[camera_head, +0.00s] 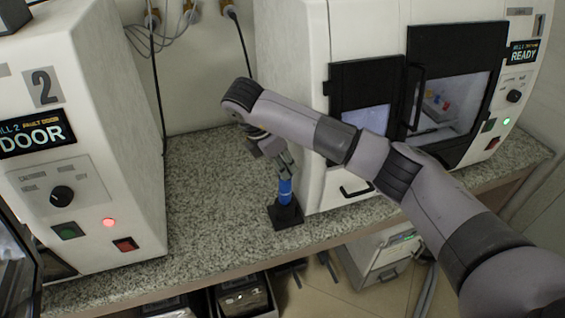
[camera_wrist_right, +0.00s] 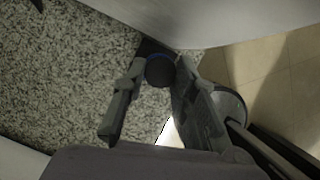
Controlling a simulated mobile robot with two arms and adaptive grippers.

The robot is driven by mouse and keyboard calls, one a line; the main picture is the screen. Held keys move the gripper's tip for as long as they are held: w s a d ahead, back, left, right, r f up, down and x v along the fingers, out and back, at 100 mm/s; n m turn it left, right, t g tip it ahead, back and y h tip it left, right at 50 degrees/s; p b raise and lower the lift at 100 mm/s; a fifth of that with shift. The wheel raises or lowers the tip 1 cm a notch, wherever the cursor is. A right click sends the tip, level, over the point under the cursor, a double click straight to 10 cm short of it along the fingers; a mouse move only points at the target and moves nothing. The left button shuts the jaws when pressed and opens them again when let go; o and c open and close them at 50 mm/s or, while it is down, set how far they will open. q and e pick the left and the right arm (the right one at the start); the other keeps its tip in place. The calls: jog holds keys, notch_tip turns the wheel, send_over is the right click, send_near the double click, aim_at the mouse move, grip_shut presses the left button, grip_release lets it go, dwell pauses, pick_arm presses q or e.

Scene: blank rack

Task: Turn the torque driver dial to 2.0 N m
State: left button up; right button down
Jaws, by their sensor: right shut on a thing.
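The torque driver (camera_head: 285,191) is blue and stands upright in a black square base (camera_head: 286,214) on the speckled counter, between the two white machines. My right gripper (camera_head: 285,173) comes down from above and is shut on the top of the driver. In the right wrist view the driver's round dark top with a blue rim (camera_wrist_right: 159,70) sits between the two fingers of my right gripper (camera_wrist_right: 155,75). The dial's marks and its setting are too small to read. My left gripper is in neither view.
The speckled counter (camera_head: 215,190) is clear to the left of the driver. A white machine (camera_head: 105,150) with a DOOR display and a lit red lamp stands left. Another white machine (camera_head: 290,60), its display reading READY, stands close behind and right. The counter's front edge is near the base.

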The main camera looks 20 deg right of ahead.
jog(key=c, duration=1.6)
grip_release()
jog(key=shift+o, duration=0.2)
jog(key=v, duration=1.2)
jog(key=shift+a, duration=0.1)
